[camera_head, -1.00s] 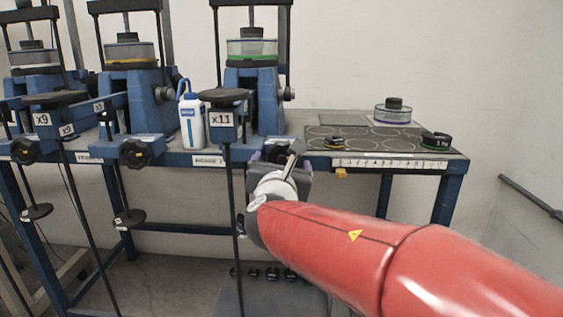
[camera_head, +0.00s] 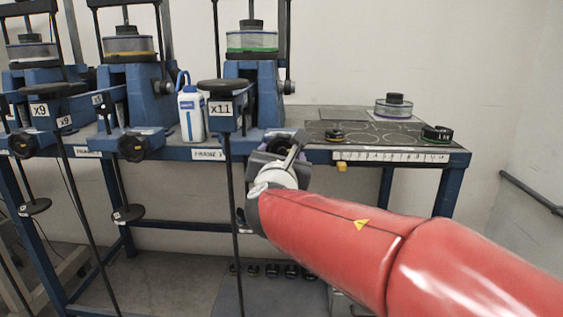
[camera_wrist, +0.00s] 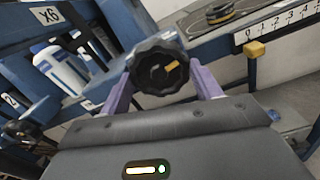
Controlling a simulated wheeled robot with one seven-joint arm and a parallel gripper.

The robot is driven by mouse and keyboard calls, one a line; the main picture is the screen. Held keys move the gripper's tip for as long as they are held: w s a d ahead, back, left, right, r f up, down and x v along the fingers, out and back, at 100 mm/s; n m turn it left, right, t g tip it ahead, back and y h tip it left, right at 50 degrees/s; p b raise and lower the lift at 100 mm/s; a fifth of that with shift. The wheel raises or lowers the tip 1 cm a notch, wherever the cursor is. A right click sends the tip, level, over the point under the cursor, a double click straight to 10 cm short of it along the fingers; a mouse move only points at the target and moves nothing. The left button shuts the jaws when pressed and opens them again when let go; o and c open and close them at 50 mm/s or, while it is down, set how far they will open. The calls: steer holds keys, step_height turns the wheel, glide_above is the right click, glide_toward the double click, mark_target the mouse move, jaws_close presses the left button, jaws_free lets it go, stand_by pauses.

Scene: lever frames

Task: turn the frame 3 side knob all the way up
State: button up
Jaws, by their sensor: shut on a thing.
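The frame 3 side knob (camera_wrist: 158,68) is a black scalloped knob with a yellow mark, close up in the wrist view. My gripper (camera_wrist: 160,88) has its two purple fingers on either side of the knob and is shut on it. In the head view my gripper (camera_head: 277,150) is at the front edge of the table, below and right of frame 3 (camera_head: 252,90), the blue frame with the green-ringed container. The knob there is mostly hidden by my gripper. The yellow mark points up and to the right in the wrist view.
A white bottle (camera_head: 192,113) stands left of frame 3. The x11 lever pad (camera_head: 222,88) and its rod hang close left of my gripper. A dark mat (camera_head: 370,133) with weights and a ruler strip (camera_head: 390,157) lies to the right.

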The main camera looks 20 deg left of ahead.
steer(key=o, duration=1)
steer(key=shift+s, duration=0.1)
steer(key=v, duration=0.7)
steer(key=shift+s, duration=0.35)
steer(key=shift+d, duration=0.1)
